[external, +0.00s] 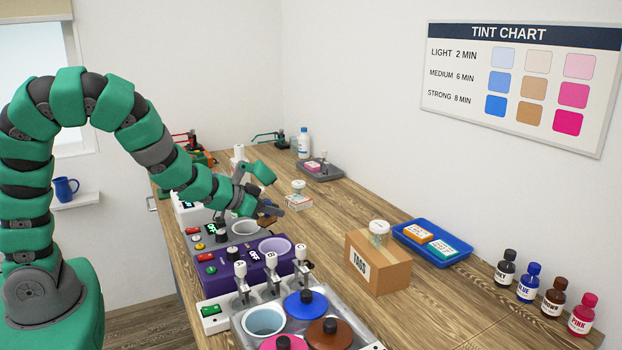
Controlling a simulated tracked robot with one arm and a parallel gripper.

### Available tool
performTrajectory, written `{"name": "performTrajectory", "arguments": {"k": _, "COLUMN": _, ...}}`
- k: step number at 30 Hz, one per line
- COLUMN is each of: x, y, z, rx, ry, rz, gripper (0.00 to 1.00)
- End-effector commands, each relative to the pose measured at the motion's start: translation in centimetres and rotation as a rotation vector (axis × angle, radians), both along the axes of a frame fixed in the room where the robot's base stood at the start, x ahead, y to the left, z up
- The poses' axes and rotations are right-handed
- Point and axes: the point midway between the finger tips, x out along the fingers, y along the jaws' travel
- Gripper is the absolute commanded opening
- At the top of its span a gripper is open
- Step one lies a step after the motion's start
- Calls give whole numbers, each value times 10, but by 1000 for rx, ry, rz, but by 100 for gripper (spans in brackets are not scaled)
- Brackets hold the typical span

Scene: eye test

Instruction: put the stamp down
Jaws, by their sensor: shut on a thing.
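A grey tray (338,172) with a pink item lies farther back. A TAGS carton (385,267), a blue tray (459,262) and several bottles are to the right. Bare bench (340,213) lies between.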

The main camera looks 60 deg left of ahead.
Motion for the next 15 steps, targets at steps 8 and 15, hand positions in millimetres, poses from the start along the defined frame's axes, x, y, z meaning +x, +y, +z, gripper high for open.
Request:
{"name": "performTrajectory", "arguments": {"k": 8, "x": 1, "y": -1, "z": 0, "rx": -1, "ry": 0, "rz": -2, "gripper": 3}}
{"name": "performTrajectory", "arguments": {"k": 15, "x": 26, "y": -32, "z": 11, "rx": -1, "ry": -6, "rz": -89, "gripper": 3}}
